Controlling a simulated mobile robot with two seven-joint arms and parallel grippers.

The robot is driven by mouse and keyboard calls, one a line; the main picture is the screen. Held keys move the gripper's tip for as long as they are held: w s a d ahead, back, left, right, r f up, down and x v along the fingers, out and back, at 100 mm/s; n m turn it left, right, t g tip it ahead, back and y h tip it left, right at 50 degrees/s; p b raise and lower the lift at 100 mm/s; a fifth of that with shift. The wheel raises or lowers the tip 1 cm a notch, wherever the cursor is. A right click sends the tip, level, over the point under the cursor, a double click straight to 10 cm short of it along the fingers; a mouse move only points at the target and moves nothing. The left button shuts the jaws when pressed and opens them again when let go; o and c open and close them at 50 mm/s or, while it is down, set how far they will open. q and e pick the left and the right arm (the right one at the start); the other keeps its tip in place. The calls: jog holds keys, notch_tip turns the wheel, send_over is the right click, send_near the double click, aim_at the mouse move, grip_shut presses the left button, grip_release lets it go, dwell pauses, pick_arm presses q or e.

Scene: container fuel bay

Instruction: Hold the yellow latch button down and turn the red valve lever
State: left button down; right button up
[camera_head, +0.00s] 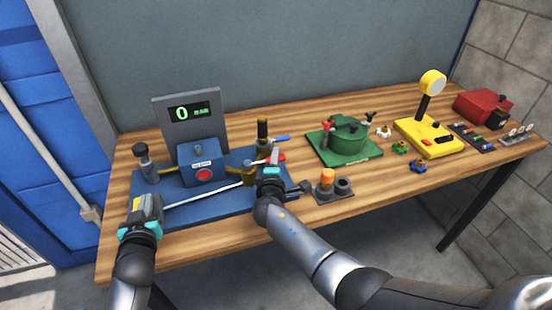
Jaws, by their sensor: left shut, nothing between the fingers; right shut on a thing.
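The red valve lever (282,157) shows as a small red piece at the right end of the blue base plate (225,208). My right gripper (273,158) is shut at it and hides most of it. My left gripper (150,204) is shut and empty over the front left corner of the plate. A small yellow patch (137,204) shows at the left gripper; I cannot tell whether it is the latch button or whether the fingers touch it. A blue box (199,160) with a red round button stands mid-plate. The display (191,112) behind it reads 0.
A pale rod (203,194) lies across the plate between the grippers. Brass fittings stand near the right gripper. A dark holder with an orange cylinder (327,178), a green pot unit (347,138), a yellow device (428,136) and a red box (482,106) stand to the right.

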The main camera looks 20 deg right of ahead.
grip_shut()
dwell(0.9)
